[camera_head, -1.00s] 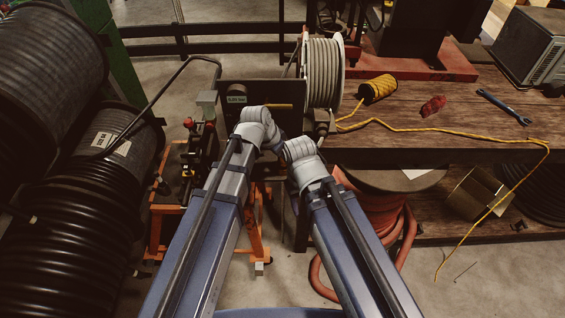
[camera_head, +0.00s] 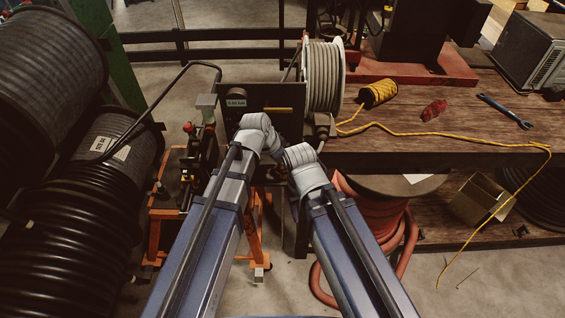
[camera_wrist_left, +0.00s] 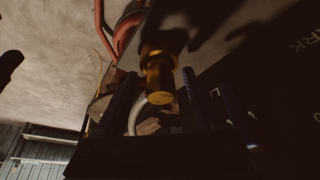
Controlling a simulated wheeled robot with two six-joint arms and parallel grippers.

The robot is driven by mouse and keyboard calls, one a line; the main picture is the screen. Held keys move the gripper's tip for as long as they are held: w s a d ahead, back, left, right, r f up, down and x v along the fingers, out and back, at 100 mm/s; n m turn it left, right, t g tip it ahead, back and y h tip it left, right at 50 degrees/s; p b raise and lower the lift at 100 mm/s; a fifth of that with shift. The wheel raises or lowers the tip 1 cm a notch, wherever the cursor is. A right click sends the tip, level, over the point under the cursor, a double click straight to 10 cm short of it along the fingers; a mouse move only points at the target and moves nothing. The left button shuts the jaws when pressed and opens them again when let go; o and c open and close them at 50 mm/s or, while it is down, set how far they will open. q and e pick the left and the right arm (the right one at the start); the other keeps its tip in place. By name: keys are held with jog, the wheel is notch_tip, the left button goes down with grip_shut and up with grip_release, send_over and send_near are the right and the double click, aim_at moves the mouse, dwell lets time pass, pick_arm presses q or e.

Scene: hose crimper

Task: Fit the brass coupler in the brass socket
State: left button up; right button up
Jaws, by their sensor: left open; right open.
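In the left wrist view a brass fitting (camera_wrist_left: 160,75), with a wider collar and a round end, shows between the dark fingers of my left gripper (camera_wrist_left: 155,86). The fingers stand apart on either side of it. I cannot tell whether this fitting is the coupler or the socket, or whether the fingers touch it. In the head view both arms reach to the dark panel (camera_head: 262,96), which carries a small label and a yellow bar (camera_head: 278,109). My right gripper (camera_head: 322,128) is small and dark beside the panel, open; its fingertips are unclear. The left gripper is hidden behind its wrist there.
A hose reel (camera_head: 324,75) stands just behind the right gripper. Black hose coils (camera_head: 60,230) fill the left. An orange stand (camera_head: 160,225) is below the panel.

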pick_arm(q)
jog(key=shift+r, duration=0.1)
jog(key=p+v, duration=1.2)
jog(key=s+a+n+g+y, duration=0.1)
jog(key=s+n+y, duration=0.1)
jog(key=s, duration=0.4)
jog(key=s+a+f+n+g+y, duration=0.1)
jog(key=s+n+g+y, duration=0.1)
jog(key=s, duration=0.5)
jog(key=shift+s+a+f+n+y+b, duration=0.25)
jog(key=shift+n+y, duration=0.25)
jog(key=shift+n, duration=0.6)
jog(key=shift+d, duration=0.1)
notch_tip(320, 180, down, 6)
jog(key=b, duration=0.6)
jog(key=shift+r, duration=0.25)
